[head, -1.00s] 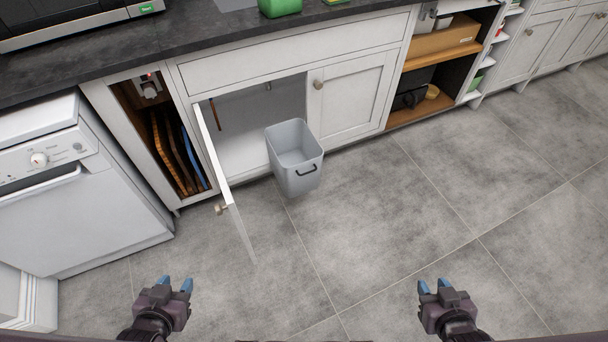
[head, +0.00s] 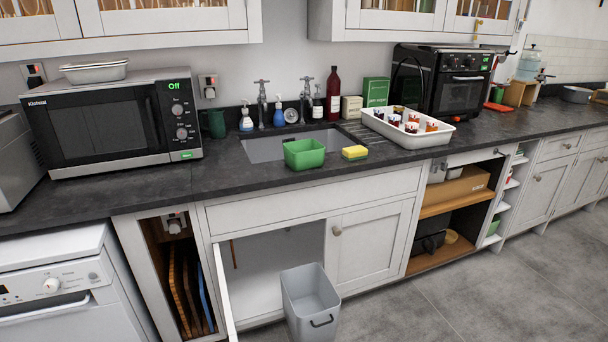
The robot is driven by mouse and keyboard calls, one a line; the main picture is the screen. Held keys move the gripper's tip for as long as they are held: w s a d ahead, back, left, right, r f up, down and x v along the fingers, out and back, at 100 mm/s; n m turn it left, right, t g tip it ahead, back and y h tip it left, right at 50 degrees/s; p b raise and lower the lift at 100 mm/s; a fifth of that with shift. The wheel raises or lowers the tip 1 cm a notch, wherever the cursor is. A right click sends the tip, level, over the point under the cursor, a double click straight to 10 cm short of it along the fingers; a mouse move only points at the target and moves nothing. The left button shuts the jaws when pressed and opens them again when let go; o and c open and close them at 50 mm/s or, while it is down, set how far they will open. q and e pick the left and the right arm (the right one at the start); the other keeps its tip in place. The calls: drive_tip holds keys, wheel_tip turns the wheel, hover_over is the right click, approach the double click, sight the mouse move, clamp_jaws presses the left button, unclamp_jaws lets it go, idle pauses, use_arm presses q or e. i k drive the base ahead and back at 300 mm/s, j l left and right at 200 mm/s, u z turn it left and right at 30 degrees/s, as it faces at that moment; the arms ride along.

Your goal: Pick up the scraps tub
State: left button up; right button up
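In the head view, a small green open-topped tub (head: 304,154) stands upright on the dark worktop, at the front edge of the sink (head: 270,148). I take this for the scraps tub; no label on it can be read. A yellow and green sponge (head: 355,152) lies just to its right, apart from it. Neither of my grippers is in the view now, so nothing shows near the tub.
A grey bin (head: 312,305) stands on the floor before the open cupboard, whose door (head: 225,295) swings outward. A white tray of jars (head: 408,134) sits right of the sponge. A microwave (head: 115,120) stands left. Taps (head: 262,103) rise behind the sink.

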sight(303, 155)
drive_tip(key=i+l+u, duration=0.1)
drive_tip(key=u, duration=0.8)
drive_tip(key=i+l+u, duration=0.1)
drive_tip(key=l+u, duration=0.55)
drive_tip(key=l, duration=0.15)
drive_tip(key=l+u, duration=0.4)
drive_tip(key=l, duration=1.3)
